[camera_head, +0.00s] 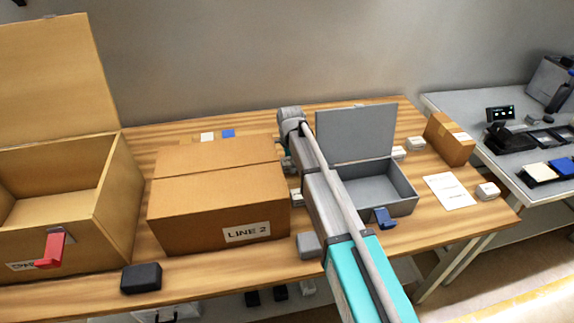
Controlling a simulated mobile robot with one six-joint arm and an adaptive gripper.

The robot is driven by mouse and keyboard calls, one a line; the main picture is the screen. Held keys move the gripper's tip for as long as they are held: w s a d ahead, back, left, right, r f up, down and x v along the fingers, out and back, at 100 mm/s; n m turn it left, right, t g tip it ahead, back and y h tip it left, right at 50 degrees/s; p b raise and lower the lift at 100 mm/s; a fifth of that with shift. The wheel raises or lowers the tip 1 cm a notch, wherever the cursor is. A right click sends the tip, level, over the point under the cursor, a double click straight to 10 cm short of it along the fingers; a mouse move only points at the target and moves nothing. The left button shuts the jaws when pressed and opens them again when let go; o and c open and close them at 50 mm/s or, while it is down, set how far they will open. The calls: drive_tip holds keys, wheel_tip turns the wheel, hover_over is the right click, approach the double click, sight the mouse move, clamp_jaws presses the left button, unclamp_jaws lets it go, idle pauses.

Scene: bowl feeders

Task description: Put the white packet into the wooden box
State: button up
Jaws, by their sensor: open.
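The wooden box (118,200) stands at the far left with its lid raised and a red latch on its front; the visible part of its floor is bare. Several small white items could be the white packet, and I cannot tell which it is. One white item (297,198) lies between the cardboard carton and my arm, partly hidden by the arm. A flat white one (207,137) is behind the carton. My gripper (288,164) is open, small in view and partly hidden by my arm, beside the carton's right rear. I see nothing in it.
A closed cardboard carton (190,215) marked LINE 2 stands between the wooden box and my arm. An open grey box (390,207) with a blue latch is right of the arm.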

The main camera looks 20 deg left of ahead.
drive_tip(key=c, duration=1.3)
drive_tip(key=shift+r, duration=0.15)
wheel_tip(320, 180, up, 10)
drive_tip(key=p, duration=1)
